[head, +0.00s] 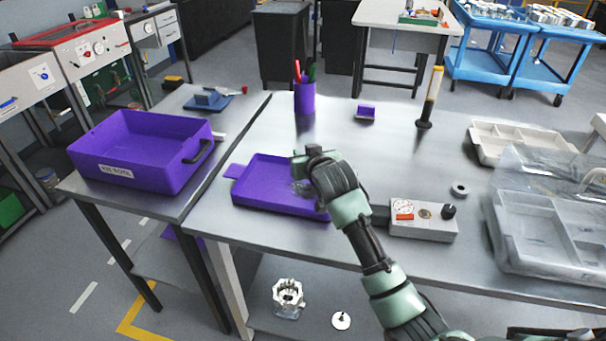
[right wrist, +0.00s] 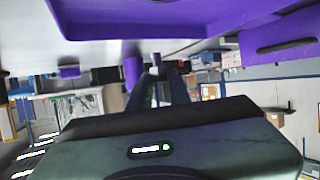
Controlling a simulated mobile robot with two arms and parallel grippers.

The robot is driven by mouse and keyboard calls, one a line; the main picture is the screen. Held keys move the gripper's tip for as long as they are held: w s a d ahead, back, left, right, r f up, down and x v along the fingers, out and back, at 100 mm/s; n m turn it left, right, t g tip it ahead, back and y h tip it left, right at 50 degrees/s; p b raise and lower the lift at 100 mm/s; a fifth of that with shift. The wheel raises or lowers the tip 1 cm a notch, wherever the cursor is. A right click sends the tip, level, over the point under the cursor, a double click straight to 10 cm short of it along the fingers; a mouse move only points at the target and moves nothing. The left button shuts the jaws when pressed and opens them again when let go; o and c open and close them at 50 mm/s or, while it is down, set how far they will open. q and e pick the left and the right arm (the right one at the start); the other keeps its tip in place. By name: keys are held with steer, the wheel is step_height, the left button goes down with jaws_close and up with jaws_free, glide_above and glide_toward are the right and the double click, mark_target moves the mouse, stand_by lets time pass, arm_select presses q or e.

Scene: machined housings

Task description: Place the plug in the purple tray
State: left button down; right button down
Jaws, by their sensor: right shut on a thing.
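The shallow purple tray (head: 255,197) lies on the near left part of the metal table. Its rim also shows at the top of the right wrist view (right wrist: 60,22). My right gripper (head: 300,174) is over the tray's right part in the head view, its arm covering the tray's right corner. In the right wrist view its fingers (right wrist: 156,80) are shut on a small grey piece, apparently the plug (right wrist: 154,70). The piece is mostly hidden by the fingers, and I cannot tell if it touches the tray. My left gripper is not in view.
A deep purple bin (head: 130,180) stands on the left table. A purple pen cup (head: 305,98), a grey control box (head: 424,222), a metal ring (head: 459,188) and a clear-covered tray (head: 540,225) share the metal table. The table's middle is clear.

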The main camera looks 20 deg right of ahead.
steer(key=shift+f, duration=3.3)
steer(key=shift+f, duration=0.15)
steer(key=c, duration=1.3)
jaws_free()
steer(key=shift+r, duration=0.25)
steer(key=v, duration=1.2)
steer(key=shift+f, duration=0.1)
